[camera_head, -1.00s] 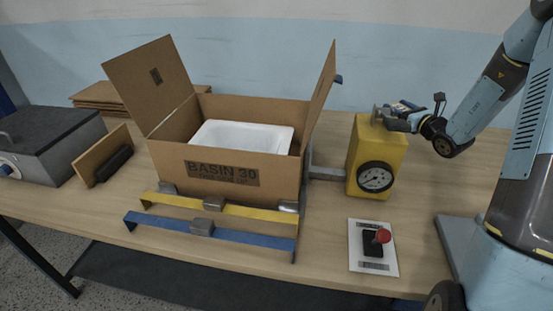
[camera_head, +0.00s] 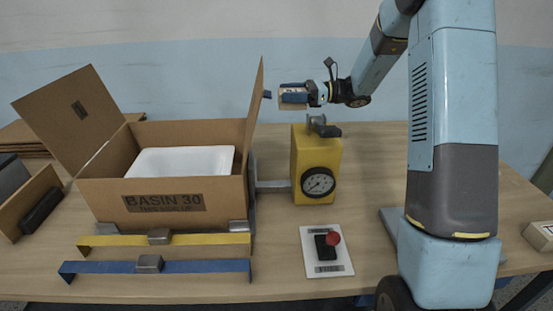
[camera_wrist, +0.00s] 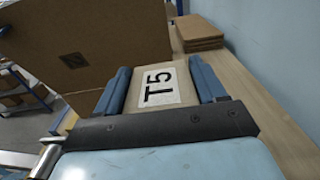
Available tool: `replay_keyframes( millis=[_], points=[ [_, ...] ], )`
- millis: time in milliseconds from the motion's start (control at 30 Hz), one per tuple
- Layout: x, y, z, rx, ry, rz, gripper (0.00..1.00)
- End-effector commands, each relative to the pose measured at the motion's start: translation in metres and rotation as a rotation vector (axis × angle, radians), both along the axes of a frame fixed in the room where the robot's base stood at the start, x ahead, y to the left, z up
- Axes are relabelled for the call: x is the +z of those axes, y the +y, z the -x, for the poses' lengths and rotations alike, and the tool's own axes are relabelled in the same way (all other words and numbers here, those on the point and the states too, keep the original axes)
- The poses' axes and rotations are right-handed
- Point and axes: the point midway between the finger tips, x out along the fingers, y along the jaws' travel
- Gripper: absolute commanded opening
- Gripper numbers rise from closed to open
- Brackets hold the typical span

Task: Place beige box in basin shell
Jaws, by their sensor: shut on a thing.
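My gripper (camera_head: 292,96) is shut on a small beige box (camera_wrist: 157,86) with a white "T5" label. The box sits between the two blue fingers in the wrist view and shows partly behind a finger in the head view (camera_head: 290,104). I hold it in the air above and slightly left of the yellow gauge block. The white basin shell (camera_head: 186,161) sits inside an open cardboard carton (camera_head: 98,198) marked "BASIN 30", left of my gripper. A raised right carton flap (camera_head: 254,110) stands between them. The shell's inside floor is hidden.
The yellow gauge block (camera_head: 315,160) stands right of the carton. A red-knobbed switch on a white plate (camera_head: 312,262) lies in front. Yellow (camera_head: 205,239) and blue (camera_head: 110,268) bars run before the carton. A labelled box (camera_head: 542,236) lies at the right edge.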

Motion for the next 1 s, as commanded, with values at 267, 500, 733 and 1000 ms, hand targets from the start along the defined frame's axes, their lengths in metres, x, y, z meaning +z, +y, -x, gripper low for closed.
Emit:
replay_keyframes(
  millis=[267,500,733,1000],
  points=[
    [-0.062,0.000,0.000,-0.001,0.004,0.000,0.26],
    [-0.114,-0.002,0.000,-0.003,0.003,0.000,0.26],
    [-0.162,-0.001,0.000,-0.002,0.002,0.000,0.26],
    [-0.188,-0.002,0.000,-0.004,-0.001,0.000,0.26]
  ],
)
